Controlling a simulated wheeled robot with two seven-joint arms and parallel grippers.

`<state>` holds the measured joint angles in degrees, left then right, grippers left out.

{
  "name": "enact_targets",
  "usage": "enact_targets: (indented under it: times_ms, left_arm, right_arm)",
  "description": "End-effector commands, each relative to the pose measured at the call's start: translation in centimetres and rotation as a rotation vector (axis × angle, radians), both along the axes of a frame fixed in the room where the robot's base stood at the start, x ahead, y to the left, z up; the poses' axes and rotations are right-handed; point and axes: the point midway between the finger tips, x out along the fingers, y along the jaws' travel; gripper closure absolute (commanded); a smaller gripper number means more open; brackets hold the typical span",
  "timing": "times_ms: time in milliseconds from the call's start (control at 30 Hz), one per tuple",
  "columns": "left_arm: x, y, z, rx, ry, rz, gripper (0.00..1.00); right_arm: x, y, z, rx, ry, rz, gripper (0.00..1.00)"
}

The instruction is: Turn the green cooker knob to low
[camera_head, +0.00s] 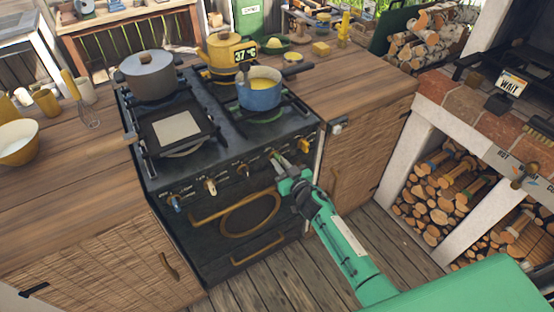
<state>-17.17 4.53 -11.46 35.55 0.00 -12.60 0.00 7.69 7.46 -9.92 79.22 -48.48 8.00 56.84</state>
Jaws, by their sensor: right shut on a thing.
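The black cooker (222,205) stands in the middle of the counter, with a row of knobs on its front panel. The knob's exact pointing is too small to read. My left gripper is not in view.
A grey pot (150,76), a blue pan (260,93) and a yellow kettle (222,52) stand above. The oven handle (222,210) runs below.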

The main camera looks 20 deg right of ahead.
Motion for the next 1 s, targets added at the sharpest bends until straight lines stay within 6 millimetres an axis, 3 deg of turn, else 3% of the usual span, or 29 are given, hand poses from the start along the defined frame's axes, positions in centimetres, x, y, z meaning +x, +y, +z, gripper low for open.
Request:
enact_targets:
  times_ms: [200,500,833,1000]
  left_arm:
    - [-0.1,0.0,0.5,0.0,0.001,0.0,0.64]
    - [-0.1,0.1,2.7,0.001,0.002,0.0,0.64]
    - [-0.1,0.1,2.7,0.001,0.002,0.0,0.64]
    - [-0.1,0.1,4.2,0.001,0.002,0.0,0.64]
  right_arm:
    - [0.0,0.0,0.2,0.033,0.01,0.0,0.96]
    - [0.0,0.0,0.2,0.315,0.087,-0.001,0.96]
    - [0.0,0.0,0.0,0.348,0.094,0.0,0.96]
    - [0.0,0.0,0.3,0.498,0.136,-0.001,0.96]
